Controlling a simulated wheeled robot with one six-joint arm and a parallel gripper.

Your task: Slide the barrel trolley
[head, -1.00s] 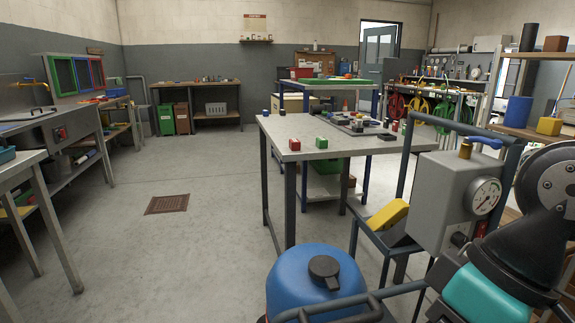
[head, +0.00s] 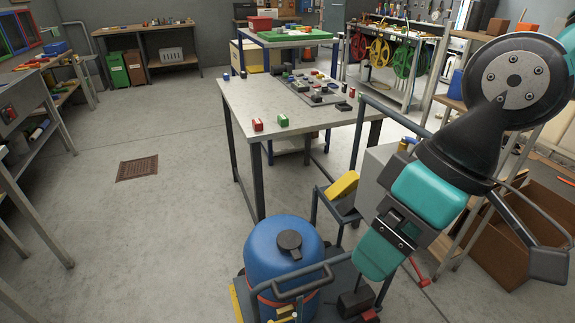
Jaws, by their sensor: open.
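The barrel trolley is at the lower middle of the head view. It carries an upright blue barrel (head: 268,243) with a dark cap and a reddish band. A dark tubular handle (head: 312,279) crosses in front of the barrel. The trolley's grey deck and yellow edge (head: 236,303) show at the bottom, partly cut off. My arm comes in from the right, its teal wrist (head: 374,254) pointing down, to the right of the barrel and apart from it in the picture. My gripper's jaws cannot be made out; they are hidden behind or beyond the wrist.
A grey worktable (head: 240,95) with small blocks stands just beyond the trolley. A blue-framed stand with a yellow block (head: 343,186) is right of the barrel, partly behind my arm. A brown box (head: 512,245) is at the right. Floor is open at left around a drain grate (head: 137,168).

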